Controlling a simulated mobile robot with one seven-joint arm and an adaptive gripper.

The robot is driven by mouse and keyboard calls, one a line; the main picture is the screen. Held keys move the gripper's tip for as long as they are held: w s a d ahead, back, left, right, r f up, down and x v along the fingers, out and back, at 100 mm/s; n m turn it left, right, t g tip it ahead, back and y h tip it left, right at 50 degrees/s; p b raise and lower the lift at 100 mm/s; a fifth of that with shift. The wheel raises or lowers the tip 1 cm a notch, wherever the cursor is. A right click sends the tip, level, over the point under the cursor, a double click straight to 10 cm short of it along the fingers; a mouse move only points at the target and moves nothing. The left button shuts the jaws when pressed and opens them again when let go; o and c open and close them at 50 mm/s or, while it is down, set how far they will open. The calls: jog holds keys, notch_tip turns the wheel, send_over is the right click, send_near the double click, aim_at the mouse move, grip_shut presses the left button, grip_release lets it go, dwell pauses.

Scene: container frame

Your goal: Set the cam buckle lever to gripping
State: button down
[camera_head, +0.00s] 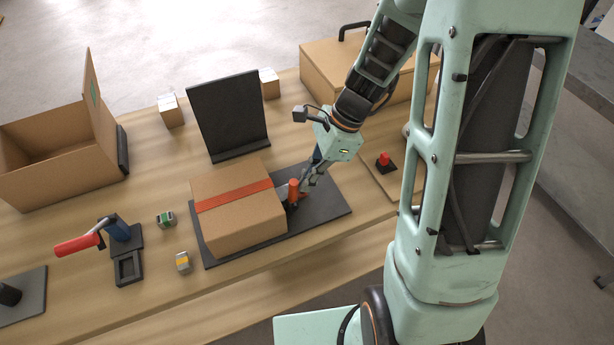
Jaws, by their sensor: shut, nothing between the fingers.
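A cardboard box (240,222) with a red strap (235,195) across its top sits on a dark base plate (325,207). The cam buckle lever (293,189), red-orange, stands at the right side of the box, near the strap's end. My gripper (304,192) is shut and empty, close against the right side of the lever. Whether the fingertips touch the lever I cannot tell. The buckle body below the lever is small and partly hidden.
An open carton (50,165) stands at the left, near a red-handled toggle clamp (78,243). A black upright panel (229,115) stands behind the box. A red button (383,159) is right of my gripper. Small blocks (183,262) lie left of the box. A large carton (320,80) stands behind my arm.

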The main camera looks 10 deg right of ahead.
aim_at(294, 183)
jog(key=a, duration=0.2)
jog(key=s+a+r+p, duration=0.1)
jog(key=shift+a, duration=0.1)
jog(key=shift+s+a+f, duration=0.1)
jog(key=shift+s+a, duration=0.2)
jog(key=shift+a, duration=0.5)
jog(key=shift+s+a, duration=0.15)
jog(key=shift+a, duration=0.1)
jog(key=shift+d+r+p, duration=0.3)
jog(key=shift+d+p, duration=0.1)
jog(key=shift+p, duration=0.15)
notch_tip(294, 183, up, 11)
jog(key=d+p, duration=0.1)
jog(key=shift+d, duration=0.4)
